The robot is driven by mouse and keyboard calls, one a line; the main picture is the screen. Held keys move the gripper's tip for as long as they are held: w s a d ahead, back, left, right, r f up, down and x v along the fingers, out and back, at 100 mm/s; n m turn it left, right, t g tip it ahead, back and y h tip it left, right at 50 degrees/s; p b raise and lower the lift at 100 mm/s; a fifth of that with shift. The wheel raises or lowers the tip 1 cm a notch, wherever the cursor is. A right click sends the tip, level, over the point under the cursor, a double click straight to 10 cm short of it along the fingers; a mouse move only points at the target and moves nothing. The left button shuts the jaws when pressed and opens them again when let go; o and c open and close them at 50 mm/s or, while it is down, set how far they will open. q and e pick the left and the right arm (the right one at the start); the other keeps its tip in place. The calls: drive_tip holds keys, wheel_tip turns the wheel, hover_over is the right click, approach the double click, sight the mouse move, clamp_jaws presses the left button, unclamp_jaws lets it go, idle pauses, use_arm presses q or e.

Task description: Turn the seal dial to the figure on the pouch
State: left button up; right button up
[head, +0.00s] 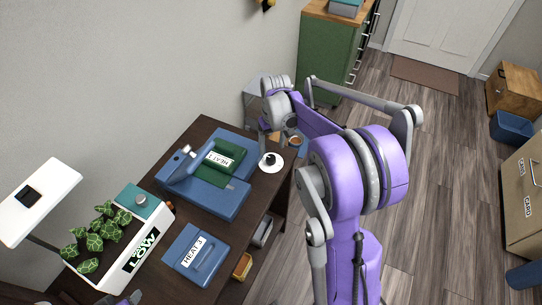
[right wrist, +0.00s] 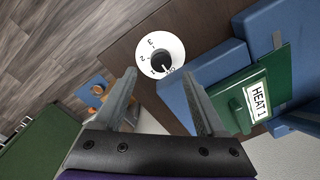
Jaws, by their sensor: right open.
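The seal dial (head: 271,162) is a white disc with a black knob on the dark desk top, right of the blue sealer (head: 228,206). In the right wrist view the dial (right wrist: 148,45) shows 3, 2, 1 and a mark like 0; the knob's white mark seems to point towards the 0. A green pouch (head: 222,158) labelled HEAT 1 lies on the sealer; it also shows in the right wrist view (right wrist: 280,82). My right gripper (right wrist: 160,84) is open and empty, its fingertips just short of the dial, one to each side.
A blue item (head: 205,269) labelled HEAT 3 lies at the desk's near end. A white planter (head: 106,272) labelled LOW, with a lamp (head: 40,200), stands left of it. A green cabinet (head: 325,55) stands behind.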

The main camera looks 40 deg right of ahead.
sight(271, 157)
drive_tip(key=f, duration=0.5)
drive_tip(key=shift+a+f, duration=0.2)
drive_tip(key=shift+f, duration=0.2)
clamp_jaws()
